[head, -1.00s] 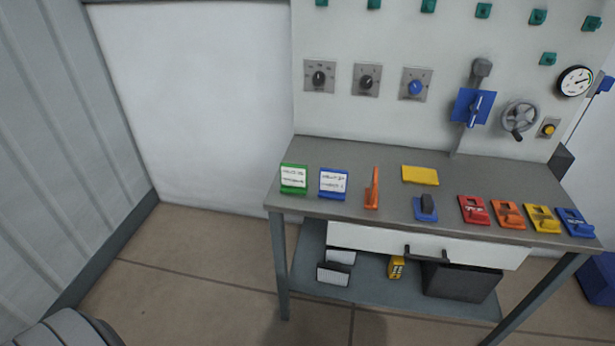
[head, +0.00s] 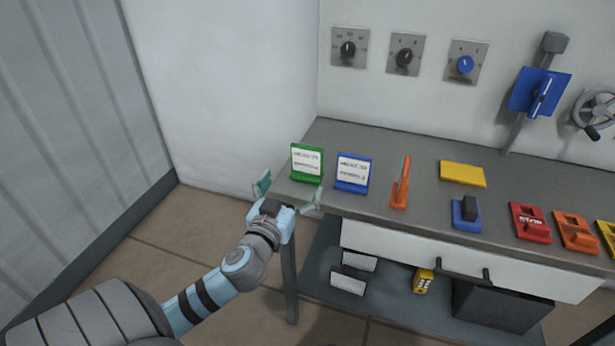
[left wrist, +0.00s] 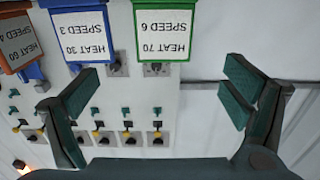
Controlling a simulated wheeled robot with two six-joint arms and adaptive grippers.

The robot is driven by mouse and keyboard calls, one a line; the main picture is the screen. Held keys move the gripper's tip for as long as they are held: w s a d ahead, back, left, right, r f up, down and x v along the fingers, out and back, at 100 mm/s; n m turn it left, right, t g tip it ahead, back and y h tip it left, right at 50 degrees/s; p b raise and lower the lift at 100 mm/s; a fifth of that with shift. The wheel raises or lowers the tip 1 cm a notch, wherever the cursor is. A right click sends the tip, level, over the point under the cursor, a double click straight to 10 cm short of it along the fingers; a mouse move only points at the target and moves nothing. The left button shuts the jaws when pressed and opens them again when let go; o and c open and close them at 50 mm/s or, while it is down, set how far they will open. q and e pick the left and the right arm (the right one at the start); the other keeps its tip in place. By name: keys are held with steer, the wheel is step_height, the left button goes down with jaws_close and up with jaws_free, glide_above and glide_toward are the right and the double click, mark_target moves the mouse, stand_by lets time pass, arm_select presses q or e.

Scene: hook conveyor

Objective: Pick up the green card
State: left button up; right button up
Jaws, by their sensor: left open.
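The green card (head: 307,163) stands in a green holder at the left end of the workbench, with white label text. In the left wrist view the green card (left wrist: 163,30) appears upside down at the top and reads "HEAT 70 SPEED 6". My left gripper (head: 288,192) is open and empty at the bench's left front corner, just in front of and below the green card. In the left wrist view its open fingers (left wrist: 160,92) are spread apart, with the card beyond them between the two sides. My right gripper is not in view.
A blue card (head: 352,172) stands close to the right of the green one, then an orange upright piece (head: 401,184). A yellow block (head: 462,173) and several tags lie further right. The bench (head: 340,133) has a drawer (head: 400,249) and lower shelf (head: 385,298).

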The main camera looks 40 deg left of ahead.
mark_target(306, 161)
arm_select(q)
steer(key=x, duration=0.4)
steer(key=b+x, duration=0.1)
steer(key=x, duration=0.3)
steer(key=f+x, duration=0.1)
steer(key=x, duration=0.3)
steer(key=shift+s+a+f, duration=0.15)
steer(key=shift+s+a, duration=0.05)
steer(key=shift+a, duration=0.1)
steer(key=shift+s, duration=0.1)
steer(key=c, duration=1.3)
